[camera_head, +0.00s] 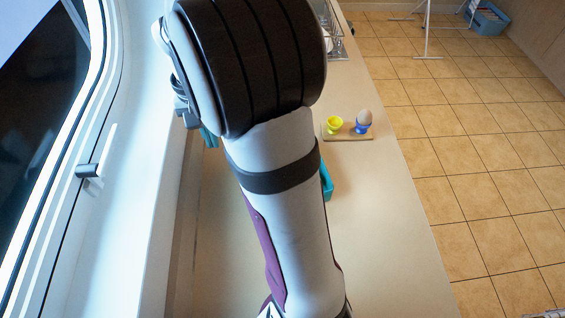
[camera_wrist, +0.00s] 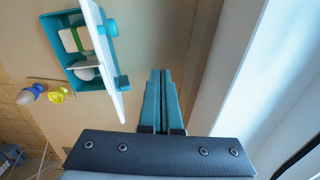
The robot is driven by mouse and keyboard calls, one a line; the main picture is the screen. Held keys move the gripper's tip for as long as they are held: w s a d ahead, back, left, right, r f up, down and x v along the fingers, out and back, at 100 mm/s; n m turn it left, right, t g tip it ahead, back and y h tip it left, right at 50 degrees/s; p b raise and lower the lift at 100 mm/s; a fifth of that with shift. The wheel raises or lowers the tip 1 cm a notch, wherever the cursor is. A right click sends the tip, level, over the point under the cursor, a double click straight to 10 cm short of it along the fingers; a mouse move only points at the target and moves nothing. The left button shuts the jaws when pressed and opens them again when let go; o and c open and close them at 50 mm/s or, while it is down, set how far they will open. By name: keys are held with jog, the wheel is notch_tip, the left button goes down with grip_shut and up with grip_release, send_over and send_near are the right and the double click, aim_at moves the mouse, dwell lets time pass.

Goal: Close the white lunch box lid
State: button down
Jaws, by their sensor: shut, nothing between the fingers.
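The lunch box has a teal body (camera_wrist: 52,32) and a white lid (camera_wrist: 104,62) with teal clips. In the wrist view the lid stands up open, seen nearly edge-on. Inside the box are a green-and-white item and a white rounded item. In the head view my arm hides most of the box; only a teal corner (camera_head: 328,182) shows. My gripper (camera_wrist: 162,75) has teal fingers, shut and empty. It is on the outer side of the lid, to its right in the wrist view, with a gap between. In the head view the fingers are mostly hidden behind my arm.
A wooden board (camera_head: 334,136) holds a yellow egg cup (camera_head: 335,124) and a blue cup with an egg (camera_head: 364,118). A rack (camera_head: 337,48) stands at the far end of the counter. A window frame (camera_head: 118,175) borders the left. The near right counter (camera_head: 385,235) is clear.

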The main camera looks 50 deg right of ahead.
jog(key=shift+s+d+f, duration=0.65)
jog(key=shift+s+d, duration=0.35)
jog(key=shift+d, duration=0.55)
jog(key=shift+s+d+f, duration=0.7)
jog(key=shift+s+d, duration=0.25)
jog(key=shift+d, duration=0.6)
jog(key=shift+s+d+f, duration=0.65)
jog(key=shift+s+d, duration=0.35)
jog(key=shift+d, duration=0.55)
notch_tip(320, 180, up, 6)
